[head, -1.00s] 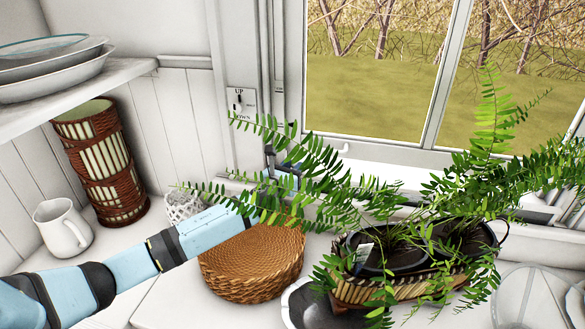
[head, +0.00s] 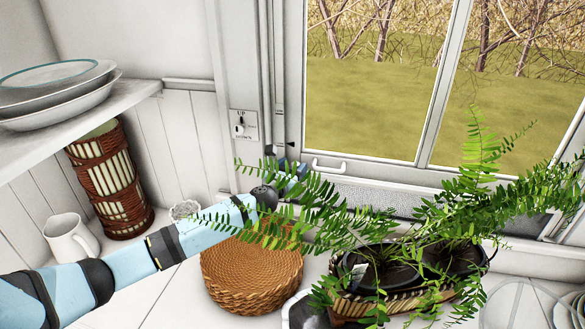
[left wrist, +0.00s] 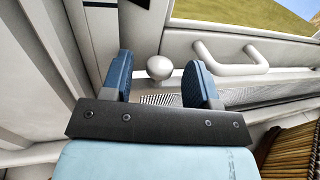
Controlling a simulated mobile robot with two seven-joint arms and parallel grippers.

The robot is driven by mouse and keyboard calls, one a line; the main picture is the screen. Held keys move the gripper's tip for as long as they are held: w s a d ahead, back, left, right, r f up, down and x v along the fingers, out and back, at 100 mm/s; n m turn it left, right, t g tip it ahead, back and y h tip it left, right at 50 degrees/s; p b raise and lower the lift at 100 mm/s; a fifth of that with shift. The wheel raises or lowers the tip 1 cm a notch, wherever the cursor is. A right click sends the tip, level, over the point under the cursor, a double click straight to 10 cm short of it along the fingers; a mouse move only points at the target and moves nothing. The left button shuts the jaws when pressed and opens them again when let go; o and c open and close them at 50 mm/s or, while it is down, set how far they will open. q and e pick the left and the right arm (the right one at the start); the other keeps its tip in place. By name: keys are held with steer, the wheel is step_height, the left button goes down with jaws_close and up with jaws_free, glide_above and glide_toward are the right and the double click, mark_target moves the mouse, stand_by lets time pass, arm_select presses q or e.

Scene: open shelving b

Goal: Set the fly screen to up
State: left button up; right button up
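A small wall plate (head: 243,126) marked UP and DOWN sits left of the window in the head view. It carries a small pale knob whose exact setting is too small to tell. My left gripper (head: 290,176) is in front of the lower left window corner, partly hidden by fern leaves. In the left wrist view its blue fingers (left wrist: 160,82) are apart and empty. A round white knob (left wrist: 159,67) shows between and beyond them, with no visible contact. A grey mesh-like strip (head: 372,193) runs below the window; I cannot tell if it is the fly screen. My right gripper is out of view.
A potted fern (head: 400,270) spreads leaves across my left gripper. A window handle (head: 328,166) is just right of it. A woven basket (head: 252,275), white jug (head: 69,238) and wicker cylinder (head: 110,185) stand on the counter. Stacked plates (head: 58,90) sit on the shelf.

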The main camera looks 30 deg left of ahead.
arm_select(q)
steer(key=s+b, duration=0.1)
steer(key=s, duration=1.3)
steer(key=shift+d, duration=0.2)
steer(key=shift+w, duration=0.1)
